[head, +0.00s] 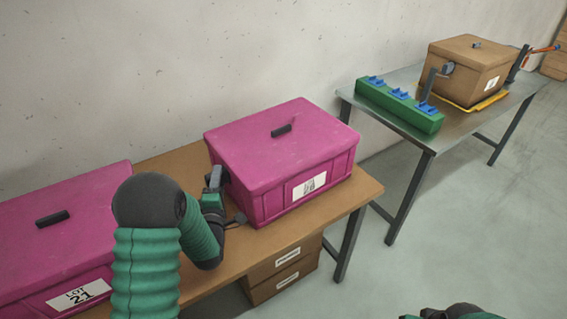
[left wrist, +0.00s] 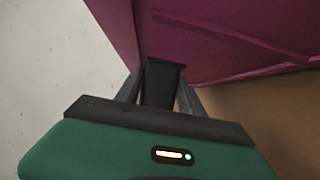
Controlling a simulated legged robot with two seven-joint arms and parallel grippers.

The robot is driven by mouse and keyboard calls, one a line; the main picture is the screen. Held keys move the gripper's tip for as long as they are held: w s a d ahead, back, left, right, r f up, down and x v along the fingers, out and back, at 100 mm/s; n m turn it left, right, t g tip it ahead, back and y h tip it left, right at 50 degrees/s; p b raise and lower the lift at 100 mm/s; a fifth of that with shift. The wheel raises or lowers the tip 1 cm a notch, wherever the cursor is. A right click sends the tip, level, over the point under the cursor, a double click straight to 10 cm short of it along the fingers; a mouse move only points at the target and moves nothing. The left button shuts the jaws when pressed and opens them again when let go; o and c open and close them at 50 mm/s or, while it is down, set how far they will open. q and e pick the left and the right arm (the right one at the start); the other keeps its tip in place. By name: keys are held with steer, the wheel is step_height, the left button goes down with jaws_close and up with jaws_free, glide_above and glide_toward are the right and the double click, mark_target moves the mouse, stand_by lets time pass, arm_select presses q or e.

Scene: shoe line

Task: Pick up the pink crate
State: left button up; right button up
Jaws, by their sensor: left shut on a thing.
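A pink crate (head: 285,150) with a lid, a black lid knob and a white label stands on the brown table. Its pink wall also shows in the left wrist view (left wrist: 225,40). My left gripper (head: 216,183) is at the crate's left side. In the left wrist view its fingers are shut around a black side handle (left wrist: 162,78) of this crate. The crate looks level and seems to rest on the table; its hidden underside leaves this unsure. A second pink crate (head: 60,235), labelled LOT 21, stands at the left, partly behind my left arm.
The brown table (head: 362,190) has a narrow bare strip right of the crate. Brown boxes (head: 283,272) sit beneath it. A grey metal table (head: 470,120) stands beyond a gap, with a green block (head: 400,105) and a brown crate (head: 465,70) on it. A wall runs behind.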

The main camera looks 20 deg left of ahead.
arm_select(q)
steer(key=shift+s+a+f, duration=0.1)
steer(key=shift+s+a, duration=0.1)
steer(key=shift+a, duration=0.2)
jaws_close()
steer(key=shift+w+d, duration=0.1)
steer(key=shift+r, duration=0.25)
